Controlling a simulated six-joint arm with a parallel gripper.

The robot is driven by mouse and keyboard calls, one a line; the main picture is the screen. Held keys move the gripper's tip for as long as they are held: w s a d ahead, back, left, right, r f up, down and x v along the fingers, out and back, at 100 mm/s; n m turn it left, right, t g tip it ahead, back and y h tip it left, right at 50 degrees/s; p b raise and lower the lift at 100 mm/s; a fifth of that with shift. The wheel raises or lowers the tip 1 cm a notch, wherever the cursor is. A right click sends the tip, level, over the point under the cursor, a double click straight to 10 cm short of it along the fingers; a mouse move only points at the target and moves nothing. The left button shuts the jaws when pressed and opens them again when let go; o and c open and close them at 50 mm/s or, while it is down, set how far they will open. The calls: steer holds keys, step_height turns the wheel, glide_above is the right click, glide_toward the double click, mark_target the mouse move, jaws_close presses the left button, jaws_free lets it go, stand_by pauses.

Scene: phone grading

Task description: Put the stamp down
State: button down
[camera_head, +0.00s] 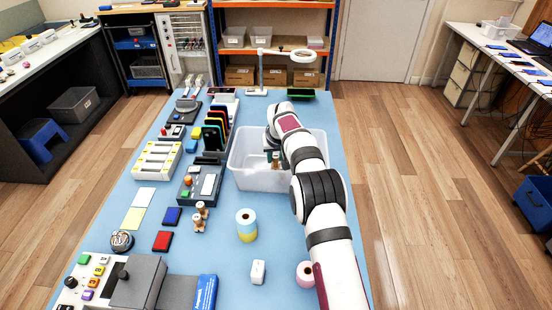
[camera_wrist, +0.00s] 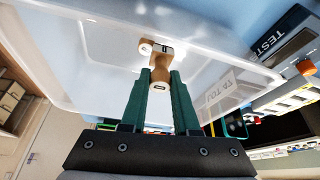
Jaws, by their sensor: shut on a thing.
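The stamp (camera_wrist: 160,52), brown wood with pale ends, is between the green fingers of my gripper (camera_wrist: 160,80) in the wrist view. My gripper is shut on it. In the head view the stamp (camera_head: 276,160) shows small below my gripper, within the outline of the translucent bin (camera_head: 262,181). The bin's wall (camera_wrist: 90,45) lies beyond the stamp in the wrist view. I cannot tell whether the stamp touches the bin. Two similar wooden stamps (camera_head: 199,222) stand on the blue table left of the bin.
A blue ink pad (camera_head: 172,215) and a red ink pad (camera_head: 162,241) lie at the left. A tester box (camera_head: 187,188) and a rack of phones (camera_head: 213,137) stand left of the bin. Bare table (camera_head: 215,268) shows at the front.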

steer(key=shift+f, duration=0.4)
steer(key=c, duration=0.7)
jaws_free()
steer(key=shift+f, duration=0.1)
steer(key=shift+o, duration=0.2)
steer(key=v, duration=1.2)
steer(key=s+d+r+m+g, duration=0.1)
steer(key=s+d+r, duration=0.2)
steer(key=s, duration=0.4)
steer(key=s+d+r+m+g, duration=0.1)
steer(key=s+d+r+m, duration=0.15)
steer(key=s, duration=0.35)
steer(key=s+d+f+m+g, duration=0.1)
steer(key=s+m, duration=0.1)
steer(key=s, duration=1.4)
steer(key=s+d+f+m+g, duration=0.2)
steer(key=s, duration=1.5)
steer(key=shift+s+f+y, duration=0.15)
steer(key=shift+y, duration=0.25)
